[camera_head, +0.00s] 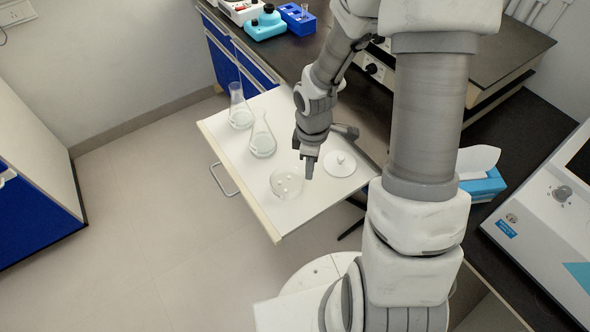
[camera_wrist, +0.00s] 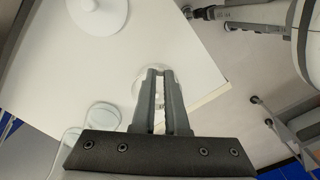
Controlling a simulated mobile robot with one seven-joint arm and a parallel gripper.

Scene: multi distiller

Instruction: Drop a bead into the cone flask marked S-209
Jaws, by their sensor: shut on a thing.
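My gripper (camera_head: 309,172) points down just above the right side of a round glass dish (camera_head: 274,190) holding several small white beads (camera_head: 283,187). In the wrist view, the fingers of my gripper (camera_wrist: 161,71) are close together with a narrow pale gap. They are shut on a bead, which is mostly hidden between them. The dish's glass rim (camera_wrist: 136,84) shows behind the fingers. Two clear cone flasks stand to the left of the dish, a nearer one (camera_head: 262,142) and a farther one (camera_head: 240,114). Their markings are not readable, so I cannot tell which is S-209.
A white round lid with a knob (camera_head: 341,163) lies right of the dish. All stand on a white pull-out board (camera_head: 225,138) with a metal handle (camera_head: 222,180). A blue tissue box (camera_head: 483,186) and instruments sit on the dark bench. Floor left of the board is clear.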

